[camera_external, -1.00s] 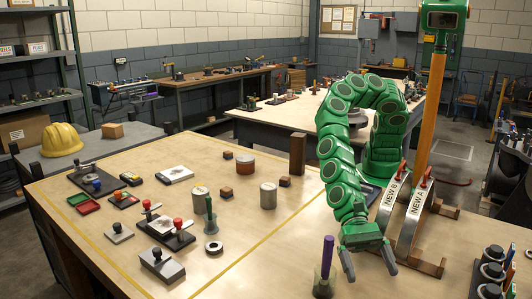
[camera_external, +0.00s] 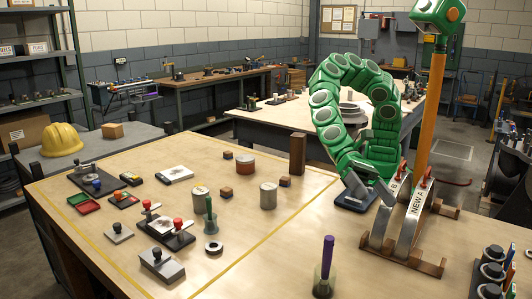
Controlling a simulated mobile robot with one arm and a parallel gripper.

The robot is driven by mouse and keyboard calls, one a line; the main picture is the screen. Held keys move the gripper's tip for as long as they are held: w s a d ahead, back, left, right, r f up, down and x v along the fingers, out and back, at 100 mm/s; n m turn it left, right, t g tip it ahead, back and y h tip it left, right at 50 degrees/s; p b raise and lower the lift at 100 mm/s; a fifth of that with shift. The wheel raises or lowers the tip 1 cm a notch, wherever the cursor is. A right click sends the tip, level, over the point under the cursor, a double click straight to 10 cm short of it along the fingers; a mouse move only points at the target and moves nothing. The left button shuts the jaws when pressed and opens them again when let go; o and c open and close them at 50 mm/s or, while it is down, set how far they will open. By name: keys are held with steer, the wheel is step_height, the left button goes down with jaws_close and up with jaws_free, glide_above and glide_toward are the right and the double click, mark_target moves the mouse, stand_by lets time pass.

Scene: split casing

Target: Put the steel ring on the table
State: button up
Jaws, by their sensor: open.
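My gripper (camera_external: 371,186) is open near the top of the curved steel piece labelled B (camera_external: 378,222), and partly covers that label. I cannot tell whether its fingers touch the piece. A matching curved piece labelled NEW A (camera_external: 413,220) stands upright beside it. Both have red fittings on top and stand on a wooden base. A small steel ring with a dark hole (camera_external: 213,248) lies flat on the wooden table (camera_external: 255,280), well to the left of my gripper. A pale ring-like thing (camera_external: 350,107) shows partly behind my arm on the back table.
A purple rod (camera_external: 327,257) stands in a clear holder at the front. Metal cylinders (camera_external: 268,195), wooden blocks and stamps crowd the table's left half. An orange post (camera_external: 431,110) rises behind the curved pieces. Dark-topped round parts (camera_external: 490,272) stand front right. The table's front middle is largely clear.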

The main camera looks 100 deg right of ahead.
steer(key=s+d+r+n+h, duration=0.1)
steer(key=s+d+r+n, duration=0.15)
steer(key=d, duration=0.25)
steer(key=s+d+r+n+g+h, duration=0.1)
steer(key=d+r+n, duration=0.15)
steer(key=d, duration=0.35)
steer(key=s+d+r+n+h, duration=0.1)
steer(key=s+d+n, duration=0.15)
steer(key=d, duration=0.25)
steer(key=s+d+f+n+h, duration=0.1)
steer(key=s+d+f+h, duration=0.2)
steer(key=d, duration=1.2)
steer(key=s+d+f+n+h, duration=0.1)
steer(key=s+d+f+h, duration=0.2)
steer(key=d, duration=1.2)
steer(key=s+d+f+n+t+h, duration=0.1)
steer(key=s+d+f+h, duration=0.2)
steer(key=d, duration=1.2)
steer(key=s+h, duration=0.2)
steer(key=s, duration=0.3)
steer(key=shift+d+f+n+h, duration=0.25)
steer(key=shift+f+n+h, duration=0.05)
steer(key=shift+n, duration=0.05)
